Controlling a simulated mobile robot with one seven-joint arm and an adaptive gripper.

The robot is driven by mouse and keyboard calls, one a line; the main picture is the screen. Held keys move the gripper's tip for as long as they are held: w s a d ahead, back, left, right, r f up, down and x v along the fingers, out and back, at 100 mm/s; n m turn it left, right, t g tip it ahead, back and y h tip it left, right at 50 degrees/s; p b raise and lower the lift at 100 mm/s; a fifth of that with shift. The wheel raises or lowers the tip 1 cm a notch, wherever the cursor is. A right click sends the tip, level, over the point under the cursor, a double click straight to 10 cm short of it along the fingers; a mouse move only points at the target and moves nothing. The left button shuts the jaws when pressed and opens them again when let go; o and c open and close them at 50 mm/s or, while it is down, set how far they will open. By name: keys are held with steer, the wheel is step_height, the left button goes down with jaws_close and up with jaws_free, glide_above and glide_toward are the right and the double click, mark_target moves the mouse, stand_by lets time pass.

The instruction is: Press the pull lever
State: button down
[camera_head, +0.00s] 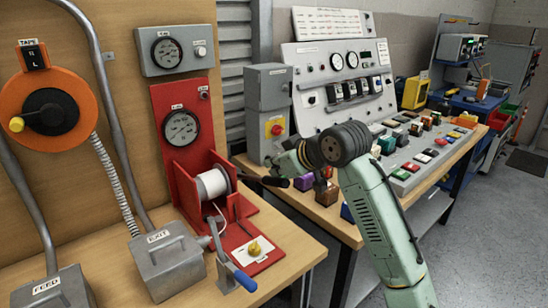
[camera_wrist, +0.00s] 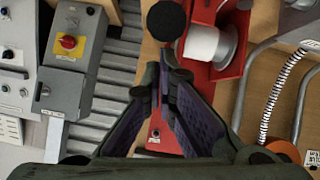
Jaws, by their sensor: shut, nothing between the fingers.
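A black ball-ended lever (camera_head: 275,181) sticks out to the right of the red winch stand (camera_head: 168,105), beside its white spool (camera_head: 211,184). I take it to be the pull lever; no label is readable on it. Its round black knob (camera_wrist: 166,20) shows at the top of the wrist view, just beyond my fingertips. My gripper (camera_wrist: 165,58) is shut and empty, its fingertips close together below the knob. Whether they touch it I cannot tell. In the head view my gripper (camera_head: 292,160) is above and right of the knob, partly hidden by my wrist.
A blue-handled lever (camera_head: 243,279) and a yellow knob (camera_head: 254,248) stand at the front of the red base. The grey switch box (camera_head: 267,95) and sloped control panel (camera_head: 350,105) are behind my arm. The white spool also shows in the wrist view (camera_wrist: 207,42).

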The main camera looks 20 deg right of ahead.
mark_target(276, 179)
steer(key=shift+f, duration=0.15)
steer(key=f+t+b, duration=0.1)
steer(key=b, duration=0.1)
steer(key=s+f+t+b, duration=0.1)
steer(key=b, duration=0.2)
steer(key=shift+s+d+f+y, duration=0.1)
steer(key=shift+d+f+y, duration=0.1)
steer(key=shift+f+y, duration=0.2)
steer(key=f+t+b, duration=0.1)
steer(key=f+b, duration=0.2)
steer(key=b, duration=0.2)
steer(key=s+f+t+b, duration=0.1)
steer(key=f+b, duration=0.2)
steer(key=b, duration=0.2)
steer(key=s+d+f+t+y+b, duration=0.1)
steer(key=f+t+b, duration=0.1)
steer(key=f+b, duration=0.2)
steer(key=shift+s+b, duration=0.1)
steer(key=shift+b, duration=0.5)
steer(key=shift+f, duration=0.1)
